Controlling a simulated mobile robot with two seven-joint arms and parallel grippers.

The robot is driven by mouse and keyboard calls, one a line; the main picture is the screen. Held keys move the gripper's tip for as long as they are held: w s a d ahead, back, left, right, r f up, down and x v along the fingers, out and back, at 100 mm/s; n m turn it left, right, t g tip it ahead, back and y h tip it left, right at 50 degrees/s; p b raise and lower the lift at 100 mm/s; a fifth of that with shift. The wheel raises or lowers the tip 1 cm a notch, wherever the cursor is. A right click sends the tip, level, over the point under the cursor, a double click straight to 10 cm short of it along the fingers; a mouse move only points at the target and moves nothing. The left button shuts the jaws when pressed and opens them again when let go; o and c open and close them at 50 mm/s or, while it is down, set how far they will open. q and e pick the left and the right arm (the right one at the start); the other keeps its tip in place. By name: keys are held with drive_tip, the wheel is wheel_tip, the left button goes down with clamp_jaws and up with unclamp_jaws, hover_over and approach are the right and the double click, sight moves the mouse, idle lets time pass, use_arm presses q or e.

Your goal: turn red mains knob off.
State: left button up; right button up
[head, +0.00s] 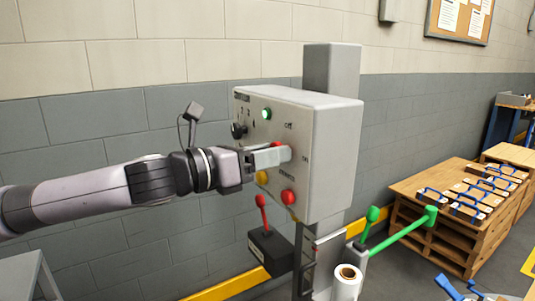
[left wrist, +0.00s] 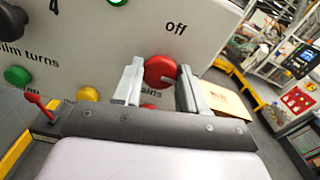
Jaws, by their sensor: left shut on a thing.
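The red mains knob (left wrist: 160,70) sits on the face of the grey control box (head: 325,130), below and left of the word "off" in the left wrist view. In the head view only a bit of its red (head: 277,143) shows past the fingers. My left gripper (head: 270,157) reaches the box from the left and is shut on the knob, with one finger on each side in the left wrist view (left wrist: 160,88). The lettering under the knob is partly hidden by the gripper. I cannot tell which way the knob points. My right gripper is out of view.
A black knob (head: 238,130), a lit green lamp (head: 266,114), a yellow button (head: 262,178) and a red button (head: 288,197) are close by on the box. A red-handled lever (head: 262,210) stands below. Green handles (head: 430,215) and a wooden pallet stack (head: 440,230) are at right.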

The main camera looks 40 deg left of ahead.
use_arm(q)
drive_tip(key=shift+n, duration=9)
drive_tip(key=o, duration=1.1)
drive_tip(key=shift+c, duration=0.2)
